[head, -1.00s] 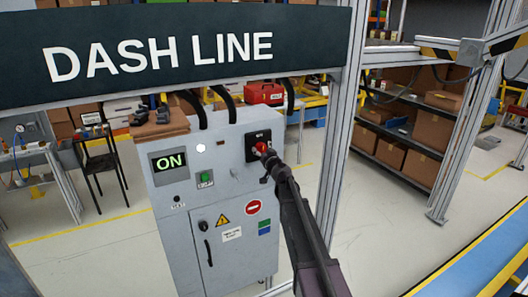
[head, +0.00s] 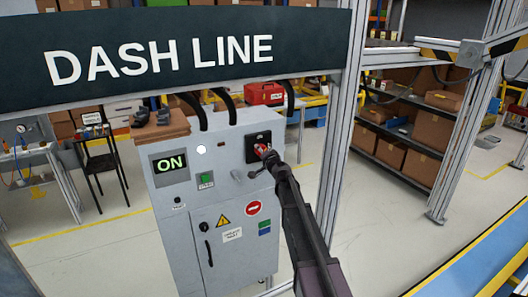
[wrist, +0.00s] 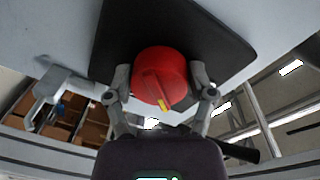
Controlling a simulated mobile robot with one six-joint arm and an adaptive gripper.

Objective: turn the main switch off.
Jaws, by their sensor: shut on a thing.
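The main switch is a red rotary knob with a yellow mark (wrist: 160,78) on a black plate (wrist: 225,50), seen close in the wrist view. It also shows in the head view as a small red spot (head: 261,149) on the plate at the upper right of the grey cabinet (head: 225,150). My gripper (wrist: 160,95) has one finger on each side of the knob and is shut on it. In the head view my gripper (head: 265,155) partly hides the knob. A lit display (head: 170,163) on the cabinet reads ON.
A green button (head: 206,179) and a white lamp (head: 201,149) sit left of the switch. A metal post (head: 340,130) rises right of the cabinet, close to my arm.

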